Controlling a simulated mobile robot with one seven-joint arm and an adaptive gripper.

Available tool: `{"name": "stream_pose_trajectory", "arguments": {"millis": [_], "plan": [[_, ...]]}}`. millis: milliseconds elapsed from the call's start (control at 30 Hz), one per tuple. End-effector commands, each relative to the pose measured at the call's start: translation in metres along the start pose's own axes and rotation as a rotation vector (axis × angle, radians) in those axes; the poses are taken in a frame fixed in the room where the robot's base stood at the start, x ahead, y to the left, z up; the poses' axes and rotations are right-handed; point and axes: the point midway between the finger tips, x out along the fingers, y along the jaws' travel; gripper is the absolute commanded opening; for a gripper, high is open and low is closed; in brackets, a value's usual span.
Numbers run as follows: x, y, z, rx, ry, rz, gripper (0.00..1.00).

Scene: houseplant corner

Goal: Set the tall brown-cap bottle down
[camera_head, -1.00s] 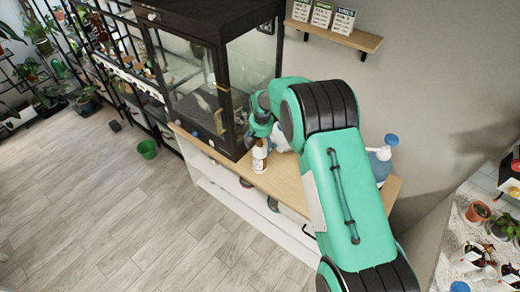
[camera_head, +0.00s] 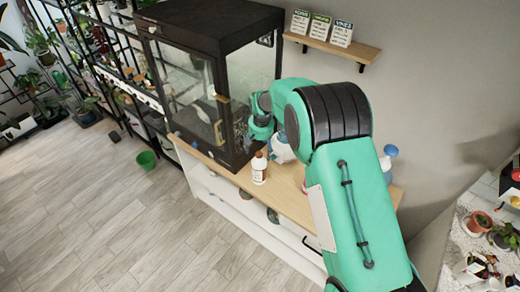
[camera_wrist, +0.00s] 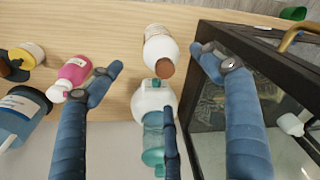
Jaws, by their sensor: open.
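The tall brown-cap bottle (camera_head: 259,171) is white with a brown cap. It stands upright on the wooden top beside the glass cabinet, and it also shows in the wrist view (camera_wrist: 160,46). My gripper (camera_wrist: 156,66) is open, with its blue fingers spread to both sides of the bottle and apart from it. A third finger shows at the lower middle of the wrist view. In the head view my arm hides most of the gripper.
A white and teal bottle (camera_wrist: 153,102) is close to the brown-cap bottle. The dark-framed glass cabinet (camera_wrist: 212,105) is close on the right. A pink bottle (camera_wrist: 74,71), a yellow-topped one (camera_wrist: 27,56) and a blue one (camera_wrist: 20,116) are on the left.

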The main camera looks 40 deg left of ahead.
Motion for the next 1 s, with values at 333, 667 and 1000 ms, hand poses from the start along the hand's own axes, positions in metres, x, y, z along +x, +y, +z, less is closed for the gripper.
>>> {"name": "stream_pose_trajectory", "arguments": {"millis": [333, 667, 1000], "plan": [[0.0, 0.0, 0.0, 0.0, 0.0, 0.0, 0.79], [-0.005, 0.004, 0.0, 0.004, 0.002, 0.001, 0.79], [-0.079, 0.063, 0.012, 0.064, 0.032, 0.009, 0.79]]}}
